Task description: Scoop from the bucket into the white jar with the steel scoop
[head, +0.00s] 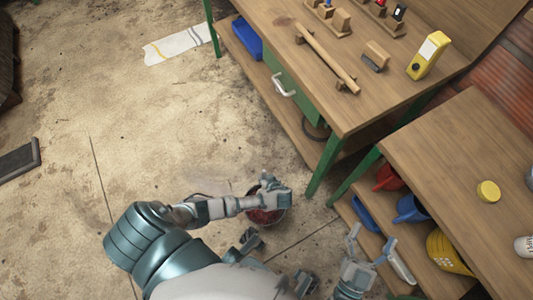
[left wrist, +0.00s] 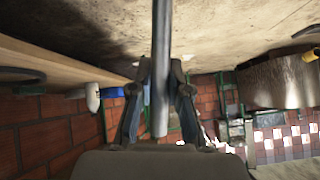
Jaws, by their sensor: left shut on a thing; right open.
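The bucket (head: 266,217) stands on the floor at lower centre in the head view, with dark reddish contents. My left gripper (head: 272,190) is over it and hides part of its rim. In the left wrist view, my left gripper (left wrist: 160,100) is shut on a grey metal rod (left wrist: 162,60), which looks like the steel scoop's handle. The scoop's bowl is not clearly visible. A white jar (head: 525,246) is cut off by the right edge of the head view, on the right-hand table. My right gripper (head: 370,243) is open and empty, left of that table.
A wooden bench (head: 350,100) with a green drawer stands behind the bucket. Table legs stand close to the bucket. Floor at left is mostly clear.

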